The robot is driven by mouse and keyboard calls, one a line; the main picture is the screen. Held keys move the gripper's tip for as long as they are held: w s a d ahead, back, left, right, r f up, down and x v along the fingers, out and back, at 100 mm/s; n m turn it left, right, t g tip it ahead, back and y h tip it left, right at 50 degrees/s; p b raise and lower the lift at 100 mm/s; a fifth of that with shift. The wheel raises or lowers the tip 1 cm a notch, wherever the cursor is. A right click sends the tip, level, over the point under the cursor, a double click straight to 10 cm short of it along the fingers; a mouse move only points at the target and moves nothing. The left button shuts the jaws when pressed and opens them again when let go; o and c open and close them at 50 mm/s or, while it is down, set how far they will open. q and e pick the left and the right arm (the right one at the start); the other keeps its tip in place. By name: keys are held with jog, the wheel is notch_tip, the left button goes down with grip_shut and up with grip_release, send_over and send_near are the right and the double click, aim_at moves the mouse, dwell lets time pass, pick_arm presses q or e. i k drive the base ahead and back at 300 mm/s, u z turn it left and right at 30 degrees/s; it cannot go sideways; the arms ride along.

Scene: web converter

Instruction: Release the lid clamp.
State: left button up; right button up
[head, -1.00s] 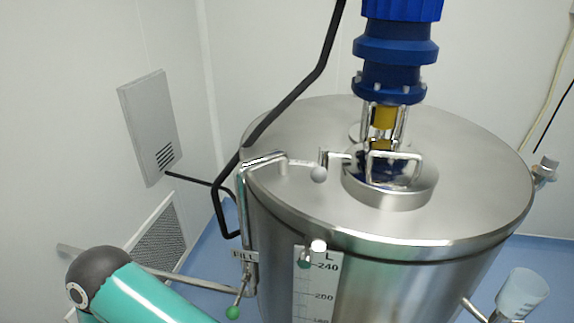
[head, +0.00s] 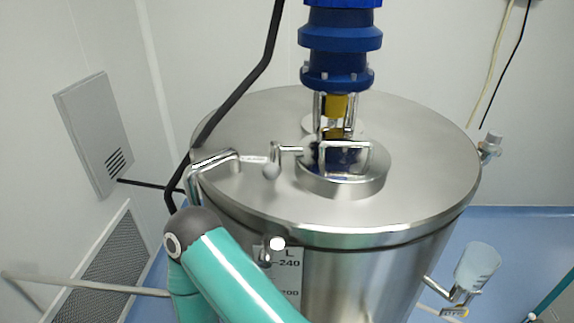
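The round steel lid (head: 410,190) sits on top of the steel tank (head: 385,280), its rim meeting the tank wall. A small clamp-like fitting with a pale round end (head: 277,243) is at the front of the rim, above the level scale. A similar fitting (head: 490,145) is at the right of the rim. I cannot tell from this view whether either is fastened. Neither of my grippers is in view. A teal link of my arm crosses the lower left, in front of the tank's left side and part of the scale.
A blue motor (head: 337,45) stands above a raised hatch (head: 345,178) with a bar handle. A bent steel pipe (head: 215,163) and a black pipe (head: 235,105) run at the tank's left. A clear cup (head: 478,266) is at the lower right. Blue floor shows at right.

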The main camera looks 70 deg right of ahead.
aim_at(271, 171)
jog(key=u, duration=0.05)
jog(key=k, duration=1.05)
jog(key=u, duration=1.45)
jog(key=i, duration=0.1)
jog(key=z, duration=2.75)
jog(key=k, duration=0.75)
jog(key=z, duration=0.25)
jog(key=i, duration=0.75)
jog(key=u, duration=0.15)
